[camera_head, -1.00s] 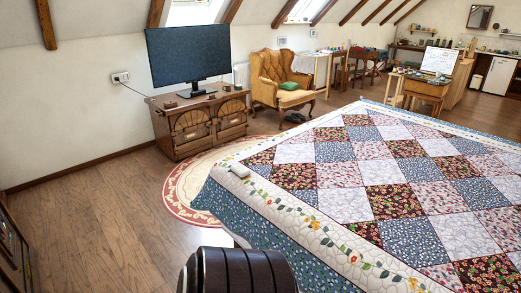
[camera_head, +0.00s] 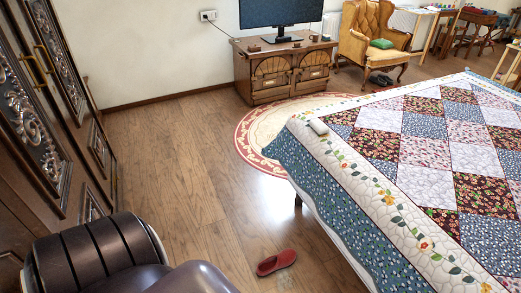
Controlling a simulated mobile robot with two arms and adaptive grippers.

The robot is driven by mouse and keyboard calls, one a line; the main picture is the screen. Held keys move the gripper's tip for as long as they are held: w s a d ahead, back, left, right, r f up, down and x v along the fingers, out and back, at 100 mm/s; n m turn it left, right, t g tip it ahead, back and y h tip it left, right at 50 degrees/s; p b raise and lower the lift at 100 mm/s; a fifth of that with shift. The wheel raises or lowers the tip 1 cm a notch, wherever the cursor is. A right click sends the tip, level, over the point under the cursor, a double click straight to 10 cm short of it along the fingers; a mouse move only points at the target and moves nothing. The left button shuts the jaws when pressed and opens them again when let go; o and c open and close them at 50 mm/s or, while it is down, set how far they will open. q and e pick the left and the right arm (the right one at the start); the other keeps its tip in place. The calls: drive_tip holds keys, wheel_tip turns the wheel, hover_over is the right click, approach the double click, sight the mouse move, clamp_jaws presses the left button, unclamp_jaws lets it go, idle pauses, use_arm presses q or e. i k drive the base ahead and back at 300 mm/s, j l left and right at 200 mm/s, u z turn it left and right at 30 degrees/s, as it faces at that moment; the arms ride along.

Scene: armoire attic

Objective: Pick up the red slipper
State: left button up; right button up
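The red slipper (camera_head: 276,262) lies alone on the wooden floor (camera_head: 180,180), near the bottom middle of the head view. It is between the bed on the right and my own dark arm part at the lower left. Neither gripper shows in this view, and nothing touches the slipper.
A bed with a patchwork quilt (camera_head: 400,160) fills the right side. A dark carved armoire (camera_head: 40,130) stands at the left. A round rug (camera_head: 255,140), a wooden TV cabinet (camera_head: 285,72) and a yellow armchair (camera_head: 372,40) are farther back.

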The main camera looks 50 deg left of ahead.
sight(287, 257)
drive_tip(key=u, duration=1.25)
